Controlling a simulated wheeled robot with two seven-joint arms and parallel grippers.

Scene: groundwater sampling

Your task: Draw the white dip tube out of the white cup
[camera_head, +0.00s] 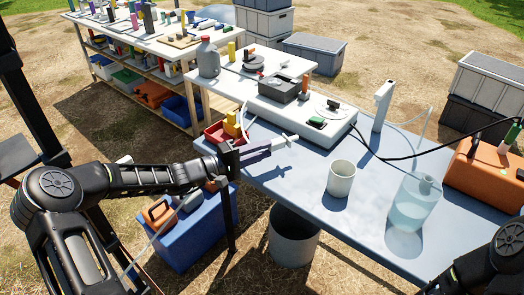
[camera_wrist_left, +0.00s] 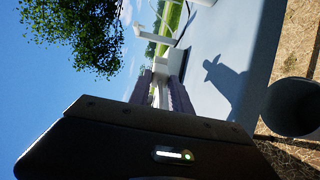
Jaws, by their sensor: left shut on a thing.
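The white cup (camera_head: 341,180) stands upright on the blue-grey table in the head view. No tube stands out of its rim; its floor is not clear to see. My left gripper (camera_head: 262,149) is left of the cup and above the table. It is shut on a slim white piece with a short crossbar, which looks like the white dip tube (camera_head: 284,141). In the left wrist view the white piece (camera_wrist_left: 162,92) sits between the two dark fingers (camera_wrist_left: 161,98). The gripper hides part of it. My right arm shows at the lower right, its gripper out of view.
A clear bottle (camera_head: 413,203) stands right of the cup. A white post (camera_head: 382,107) with a hose stands behind. A white instrument box (camera_head: 299,113), red tray (camera_head: 218,131) and orange case (camera_head: 487,175) also stand there. A grey bucket (camera_head: 293,243) is below the front edge.

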